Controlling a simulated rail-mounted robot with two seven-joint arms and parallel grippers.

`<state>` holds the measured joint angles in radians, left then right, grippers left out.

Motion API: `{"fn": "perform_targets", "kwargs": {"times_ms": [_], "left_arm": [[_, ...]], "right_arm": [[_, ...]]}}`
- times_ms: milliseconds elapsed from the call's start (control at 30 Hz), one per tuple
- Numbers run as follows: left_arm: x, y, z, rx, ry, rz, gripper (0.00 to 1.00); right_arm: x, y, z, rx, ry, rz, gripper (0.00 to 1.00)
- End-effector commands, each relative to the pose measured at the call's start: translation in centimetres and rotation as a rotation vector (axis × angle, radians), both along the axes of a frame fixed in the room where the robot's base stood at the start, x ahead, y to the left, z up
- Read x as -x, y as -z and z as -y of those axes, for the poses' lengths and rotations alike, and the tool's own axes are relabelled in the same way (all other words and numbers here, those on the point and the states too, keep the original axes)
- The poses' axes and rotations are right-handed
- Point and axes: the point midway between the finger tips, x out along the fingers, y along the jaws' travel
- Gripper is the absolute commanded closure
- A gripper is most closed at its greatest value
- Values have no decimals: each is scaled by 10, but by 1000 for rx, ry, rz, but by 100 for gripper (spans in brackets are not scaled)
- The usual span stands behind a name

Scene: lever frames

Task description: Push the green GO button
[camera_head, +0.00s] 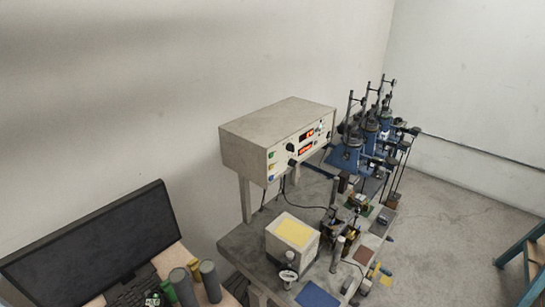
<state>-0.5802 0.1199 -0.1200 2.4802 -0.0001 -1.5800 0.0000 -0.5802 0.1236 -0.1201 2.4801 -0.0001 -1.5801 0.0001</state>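A beige control box (262,125) stands on legs above the workbench, near the middle of the view. Its front panel faces right and carries two red lit displays, dark knobs and small coloured spots. A small green spot (271,155), which looks like a button, is at the panel's left edge, above a yellow one and a blue one. It is too small to read any label or tell whether it is pressed. Neither of my grippers shows in this view, and nothing visible touches the panel.
A cream block with a yellow top (295,232) and small fixtures crowd the workbench (236,245) below the box. Blue lever machines (365,140) stand behind. A dark monitor (95,250) and grey cylinders (210,281) are at lower left. Floor at right is mostly clear.

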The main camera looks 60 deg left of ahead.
Motion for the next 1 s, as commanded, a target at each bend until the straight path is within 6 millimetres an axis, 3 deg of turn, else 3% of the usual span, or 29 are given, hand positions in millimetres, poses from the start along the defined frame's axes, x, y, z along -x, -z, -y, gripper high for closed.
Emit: {"fn": "perform_targets", "kwargs": {"times_ms": [400, 1000], "left_arm": [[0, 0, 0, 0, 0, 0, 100], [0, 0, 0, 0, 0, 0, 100]], "right_arm": [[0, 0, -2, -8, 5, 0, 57], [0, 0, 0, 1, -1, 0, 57]]}}
